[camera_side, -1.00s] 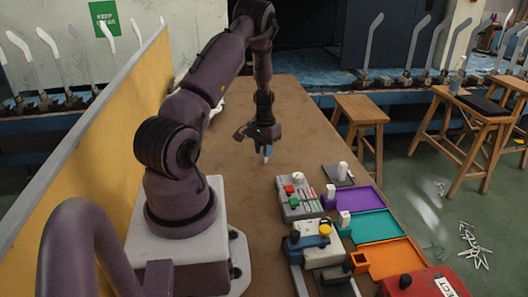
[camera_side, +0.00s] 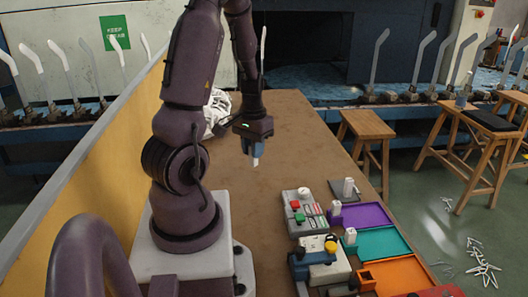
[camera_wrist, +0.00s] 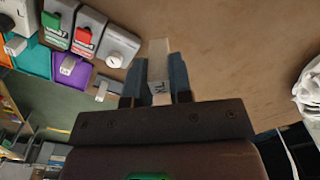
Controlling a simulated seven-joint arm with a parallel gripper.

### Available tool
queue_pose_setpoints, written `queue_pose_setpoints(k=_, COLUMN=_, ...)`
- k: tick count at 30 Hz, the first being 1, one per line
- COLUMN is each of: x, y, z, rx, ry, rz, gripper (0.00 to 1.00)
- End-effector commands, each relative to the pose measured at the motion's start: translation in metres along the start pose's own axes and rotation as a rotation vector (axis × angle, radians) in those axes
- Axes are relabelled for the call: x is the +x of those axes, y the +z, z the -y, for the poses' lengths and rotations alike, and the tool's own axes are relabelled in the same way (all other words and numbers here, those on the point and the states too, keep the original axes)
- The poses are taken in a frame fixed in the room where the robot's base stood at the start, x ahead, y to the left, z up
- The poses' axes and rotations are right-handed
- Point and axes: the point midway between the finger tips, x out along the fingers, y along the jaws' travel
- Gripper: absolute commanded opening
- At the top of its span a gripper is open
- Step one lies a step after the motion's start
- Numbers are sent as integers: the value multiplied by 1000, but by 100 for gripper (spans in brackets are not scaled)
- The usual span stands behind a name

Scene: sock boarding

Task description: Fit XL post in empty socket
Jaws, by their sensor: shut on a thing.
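My gripper (camera_side: 256,160) hangs above the brown table, left of and behind the coloured trays. In the wrist view my gripper (camera_wrist: 158,80) is shut on a pale post (camera_wrist: 158,60), held between two blue-grey fingers. Dark lettering on the post looks like XL. The orange tray (camera_side: 405,275) has an orange socket block (camera_side: 367,280) at its left with a dark top and no white post visible. White posts stand at the teal tray (camera_side: 350,236), at the purple tray (camera_side: 336,208) and on a dark plate (camera_side: 348,187).
A yellow panel (camera_side: 90,165) borders the table's left. White cloth (camera_side: 217,112) lies at the back left. The middle of the table is clear.

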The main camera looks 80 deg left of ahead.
Motion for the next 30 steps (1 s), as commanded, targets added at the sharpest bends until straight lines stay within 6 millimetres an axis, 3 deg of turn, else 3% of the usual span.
queue_pose_setpoints(k=7, x=-4, y=9, z=-4, rx=7, ry=0, rz=0, gripper=0)
queue_pose_setpoints(k=11, x=-1, y=6, z=-23, rx=71, ry=0, rz=2, gripper=0)
queue_pose_setpoints(k=14, x=4, y=0, z=-55, rx=186, ry=1, rz=3, gripper=0)
queue_pose_setpoints(k=20, x=16, y=-2, z=-155, rx=625, ry=1, rz=3, gripper=0)
queue_pose_setpoints(k=24, x=26, y=14, z=-228, rx=1040, ry=1, rz=2, gripper=0)
queue_pose_setpoints(k=30, x=36, y=51, z=-306, rx=1589, ry=2, rz=2, gripper=0)
